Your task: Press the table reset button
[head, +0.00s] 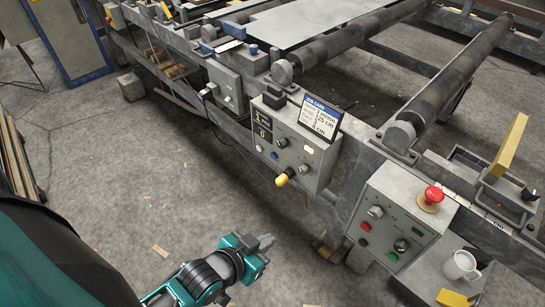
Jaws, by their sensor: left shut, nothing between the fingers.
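Two grey control boxes are mounted on the front rail of the machine. The middle box (318,163) carries a small display (263,130), several small buttons and lamps, and a yellow-tipped knob (282,179). The right box (385,200) has a red mushroom button (432,195), dark knobs, a red button (366,227) and a green button (393,256). I cannot read any label that marks the table reset button. My left gripper (266,240) is shut and empty, over the floor below and left of the boxes, touching neither. My right gripper is out of view.
A job card (320,115) stands on top of the middle box. A white mug (460,266) and yellow block (452,298) sit at the lower right. Rollers (440,95) and a grey sheet (310,20) lie behind. The concrete floor left of the boxes is mostly clear.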

